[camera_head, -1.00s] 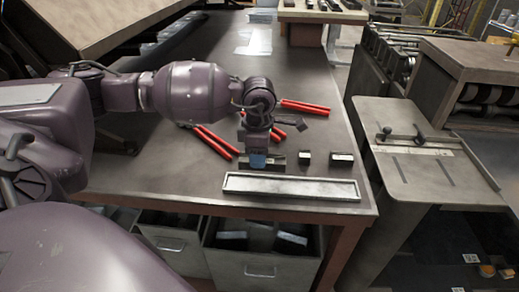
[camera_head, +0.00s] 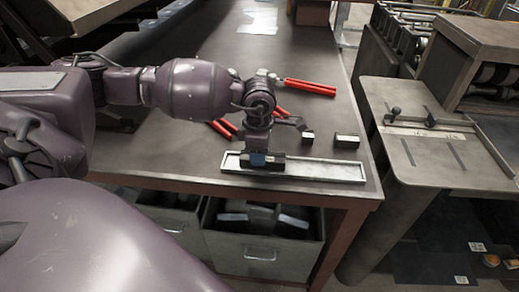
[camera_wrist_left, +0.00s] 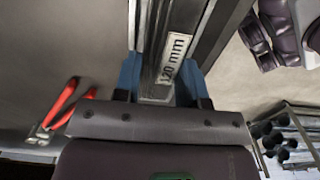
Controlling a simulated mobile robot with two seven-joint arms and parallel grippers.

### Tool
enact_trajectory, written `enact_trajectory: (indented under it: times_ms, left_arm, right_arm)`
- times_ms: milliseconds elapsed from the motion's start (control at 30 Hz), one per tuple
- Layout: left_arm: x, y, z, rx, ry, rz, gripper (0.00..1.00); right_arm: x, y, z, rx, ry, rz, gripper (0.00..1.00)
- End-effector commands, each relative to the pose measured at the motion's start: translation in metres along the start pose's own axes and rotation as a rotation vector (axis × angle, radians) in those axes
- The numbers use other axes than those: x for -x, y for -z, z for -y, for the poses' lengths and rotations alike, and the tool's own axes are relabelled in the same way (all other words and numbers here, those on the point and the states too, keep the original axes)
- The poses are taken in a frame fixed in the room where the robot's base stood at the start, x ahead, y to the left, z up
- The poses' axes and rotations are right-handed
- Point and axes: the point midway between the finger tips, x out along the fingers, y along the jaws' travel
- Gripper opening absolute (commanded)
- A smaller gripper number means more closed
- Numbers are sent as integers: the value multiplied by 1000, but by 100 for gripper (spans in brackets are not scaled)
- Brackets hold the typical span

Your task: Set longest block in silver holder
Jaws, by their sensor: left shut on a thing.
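My left gripper (camera_head: 258,159) is shut on a dark block (camera_head: 276,163), the longest of the three in view. The block is at the left part of the silver holder (camera_head: 325,174), a long shallow tray near the table's front edge. I cannot tell whether it touches the holder's floor. Two shorter blocks, a small one (camera_head: 308,137) and a medium one (camera_head: 347,141), stand on the table behind the holder. My right gripper is out of view.
Red-handled tools (camera_head: 308,87) lie on the table (camera_head: 190,145) behind my arm, partly hidden by it. A side bench (camera_head: 425,150) with a clamp bar stands to the right. Open drawers (camera_head: 262,250) are below the table's front edge. The holder's right part is empty.

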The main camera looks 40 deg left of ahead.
Motion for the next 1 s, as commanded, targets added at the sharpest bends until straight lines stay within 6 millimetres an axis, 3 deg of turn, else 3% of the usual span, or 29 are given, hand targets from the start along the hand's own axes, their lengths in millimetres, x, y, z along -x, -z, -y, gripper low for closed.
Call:
enact_trajectory:
  times_ms: [300,333,500,833,1000]
  left_arm:
    - [2,0,-1,0,-3,2,0]
    - [2,0,-1,0,-3,2,41]
    - [2,0,0,0,-2,1,67]
    - [2,0,0,0,0,-1,68]
    - [22,0,-1,0,-4,1,68]
  right_arm:
    - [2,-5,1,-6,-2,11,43]
    - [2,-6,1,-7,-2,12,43]
    - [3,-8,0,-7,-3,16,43]
    - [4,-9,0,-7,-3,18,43]
    - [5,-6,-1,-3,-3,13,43]
